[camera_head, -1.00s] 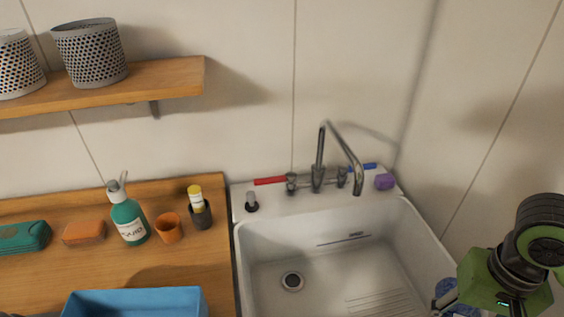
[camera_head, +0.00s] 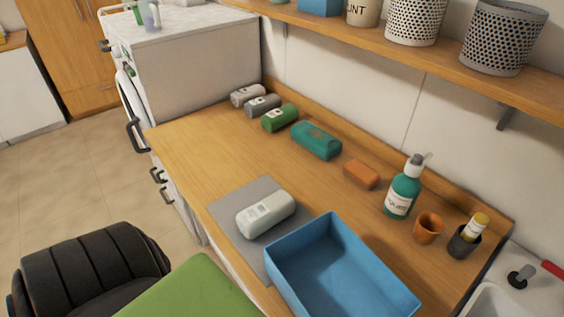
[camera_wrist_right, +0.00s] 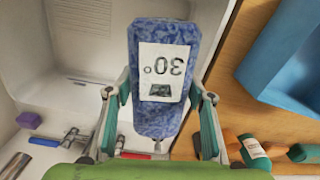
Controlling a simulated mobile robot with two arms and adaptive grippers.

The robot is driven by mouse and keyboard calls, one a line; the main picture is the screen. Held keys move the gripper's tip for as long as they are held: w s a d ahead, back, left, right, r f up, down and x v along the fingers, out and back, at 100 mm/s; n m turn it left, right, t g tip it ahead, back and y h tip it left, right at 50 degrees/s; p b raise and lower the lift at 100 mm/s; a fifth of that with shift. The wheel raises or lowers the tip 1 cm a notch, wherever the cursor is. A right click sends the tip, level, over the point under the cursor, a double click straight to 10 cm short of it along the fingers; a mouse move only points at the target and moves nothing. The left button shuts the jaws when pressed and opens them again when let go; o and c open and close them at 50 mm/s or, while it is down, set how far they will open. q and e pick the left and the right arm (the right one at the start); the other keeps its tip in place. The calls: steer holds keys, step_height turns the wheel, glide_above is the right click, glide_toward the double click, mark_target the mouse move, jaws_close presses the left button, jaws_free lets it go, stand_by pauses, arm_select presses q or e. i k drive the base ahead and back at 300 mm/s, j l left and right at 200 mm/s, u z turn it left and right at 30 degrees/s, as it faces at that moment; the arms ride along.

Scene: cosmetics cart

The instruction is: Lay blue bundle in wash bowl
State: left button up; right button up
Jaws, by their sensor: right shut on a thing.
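The blue bundle (camera_wrist_right: 182,35), mottled blue with a white label reading "30°", is in the right wrist view. My right gripper (camera_wrist_right: 159,95) is shut on it, with a teal finger on each side. The bundle is over the white sink (camera_wrist_right: 60,100) in that view. A blue rectangular tub (camera_head: 294,246), which looks like the wash bowl, stands on the wooden counter in the head view. The visible part of its inside is empty. The tub also shows at the upper right of the wrist view (camera_wrist_right: 290,65), apart from the bundle. My left gripper is not in view.
A pale bundle (camera_head: 266,214) lies on a grey mat (camera_head: 222,207) beside the tub. A teal case (camera_head: 316,140), orange block (camera_head: 361,174), pump bottle (camera_head: 403,188), orange cup (camera_head: 428,228) and dark cup (camera_head: 463,243) line the back. A shelf (camera_head: 420,60) hangs above.

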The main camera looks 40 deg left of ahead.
mark_target(316, 277)
steer(key=u, duration=1.6)
steer(key=k+l+u, duration=0.2)
steer(key=u, duration=0.3)
steer(key=k+u, duration=0.5)
steer(key=k, duration=0.15)
